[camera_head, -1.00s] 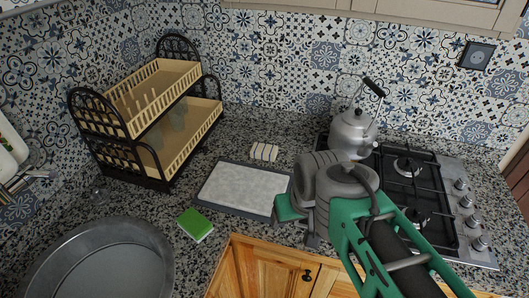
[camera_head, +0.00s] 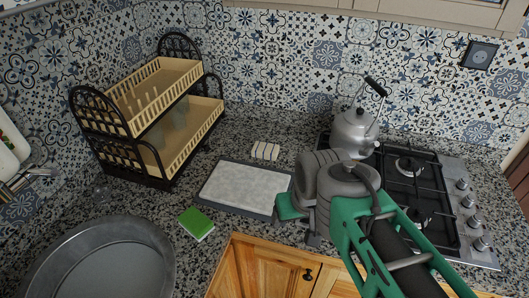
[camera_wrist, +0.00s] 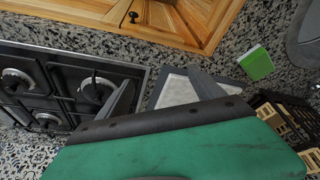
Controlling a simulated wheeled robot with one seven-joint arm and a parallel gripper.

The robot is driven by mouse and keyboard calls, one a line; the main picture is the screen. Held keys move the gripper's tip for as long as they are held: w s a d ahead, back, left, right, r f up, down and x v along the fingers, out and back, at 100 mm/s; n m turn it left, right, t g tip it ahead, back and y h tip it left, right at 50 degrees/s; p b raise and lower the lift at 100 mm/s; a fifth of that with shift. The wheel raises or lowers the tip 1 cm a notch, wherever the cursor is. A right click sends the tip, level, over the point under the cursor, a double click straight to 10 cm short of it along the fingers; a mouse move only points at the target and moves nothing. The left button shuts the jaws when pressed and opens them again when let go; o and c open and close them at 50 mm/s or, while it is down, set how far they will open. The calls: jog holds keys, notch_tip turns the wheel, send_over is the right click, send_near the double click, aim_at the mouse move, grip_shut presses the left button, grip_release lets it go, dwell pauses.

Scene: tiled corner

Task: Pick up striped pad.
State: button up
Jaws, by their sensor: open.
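The striped pad (camera_head: 265,151) is a small pale block with dark and yellowish stripes. It lies on the speckled counter just behind the grey-rimmed board, in the head view. I cannot make it out in the wrist view. My gripper (camera_wrist: 162,80) is open, with its two dark fingers apart and nothing seen between them. In the head view my arm reaches in from the lower right, and the gripper is at the board's right end, nearer the front than the pad and to its right. The gripper's own body hides much of its fingers there.
The pale board (camera_head: 240,188) lies in front of the pad. A green sponge (camera_head: 196,224) is to its left, near a round metal basin (camera_head: 105,265). A two-tier dish rack (camera_head: 150,110) stands at the left. A kettle (camera_head: 352,132) stands on the gas hob (camera_head: 410,190) at the right.

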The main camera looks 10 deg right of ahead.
jog(key=shift+o, duration=0.5)
jog(key=shift+w+r, duration=0.1)
jog(key=w+a+r+n+p, duration=0.25)
jog(key=w+r, duration=0.35)
jog(key=w, duration=0.4)
jog(key=n+g+y+p, duration=0.1)
jog(key=n+g+p, duration=0.2)
jog(key=n, duration=0.7)
send_over(266, 147)
jog(key=f, duration=0.9)
jog(key=shift+s+d+f, duration=0.15)
jog(key=shift+s+d, duration=0.15)
jog(key=shift+s, duration=0.1)
jog(key=f, duration=0.2)
jog(key=f+b, duration=0.1)
jog(key=f, duration=0.1)
jog(key=f+b, duration=0.1)
jog(key=f, duration=0.2)
jog(key=shift+w+a+f, duration=0.1)
jog(key=shift+w+a, duration=0.2)
jog(key=shift+a, duration=0.05)
jog(key=shift+f, duration=0.45)
